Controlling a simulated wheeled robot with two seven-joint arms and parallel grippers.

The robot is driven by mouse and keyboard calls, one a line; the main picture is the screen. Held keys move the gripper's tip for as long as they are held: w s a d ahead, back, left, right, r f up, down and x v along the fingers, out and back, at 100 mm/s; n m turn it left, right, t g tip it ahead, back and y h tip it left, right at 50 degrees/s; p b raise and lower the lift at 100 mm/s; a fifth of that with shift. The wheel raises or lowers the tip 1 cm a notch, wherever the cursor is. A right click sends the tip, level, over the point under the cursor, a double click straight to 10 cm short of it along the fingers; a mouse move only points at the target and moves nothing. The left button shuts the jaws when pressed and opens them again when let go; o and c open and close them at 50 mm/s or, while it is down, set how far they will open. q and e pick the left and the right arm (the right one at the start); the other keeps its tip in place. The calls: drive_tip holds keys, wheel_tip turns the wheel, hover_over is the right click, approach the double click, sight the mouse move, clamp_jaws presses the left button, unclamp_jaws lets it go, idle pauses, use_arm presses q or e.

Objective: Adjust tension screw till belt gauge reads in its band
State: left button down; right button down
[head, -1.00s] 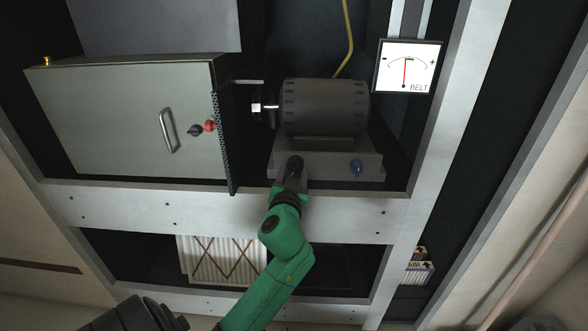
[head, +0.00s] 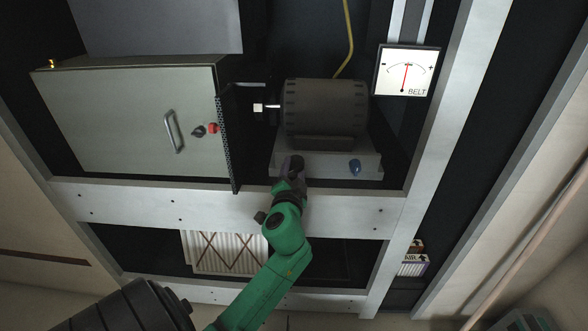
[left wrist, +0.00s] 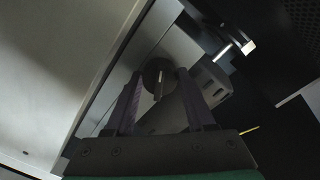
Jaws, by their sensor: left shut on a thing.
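The belt gauge (head: 406,71) is a white square dial marked BELT, with minus at left and plus at right. Its red needle points almost straight up, close to a small green mark at the top of the scale; whether it lies inside that mark is too small to tell. My left gripper (head: 290,172) is shut on a dark round screw knob (head: 297,162) at the front of the motor's base. In the left wrist view the knob (left wrist: 156,71), with a pale line on it, sits between the fingers. My right gripper is out of view.
A grey cabinet (head: 120,120) with a handle is at left. A metal crossbar (head: 345,212) runs below, with a pleated filter (head: 222,252) under it.

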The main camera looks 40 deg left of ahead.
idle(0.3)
use_arm(q)
drive_tip(key=shift+c, duration=1.2)
unclamp_jaws()
drive_tip(key=b+v, duration=0.2)
drive_tip(key=v, duration=1.2)
drive_tip(key=shift+s+b, duration=0.3)
drive_tip(key=shift+b, duration=0.1)
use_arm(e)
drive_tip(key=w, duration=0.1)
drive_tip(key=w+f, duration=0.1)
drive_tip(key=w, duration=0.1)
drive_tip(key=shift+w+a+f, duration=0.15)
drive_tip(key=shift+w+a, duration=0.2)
use_arm(q)
drive_tip(key=shift+d+f, duration=0.15)
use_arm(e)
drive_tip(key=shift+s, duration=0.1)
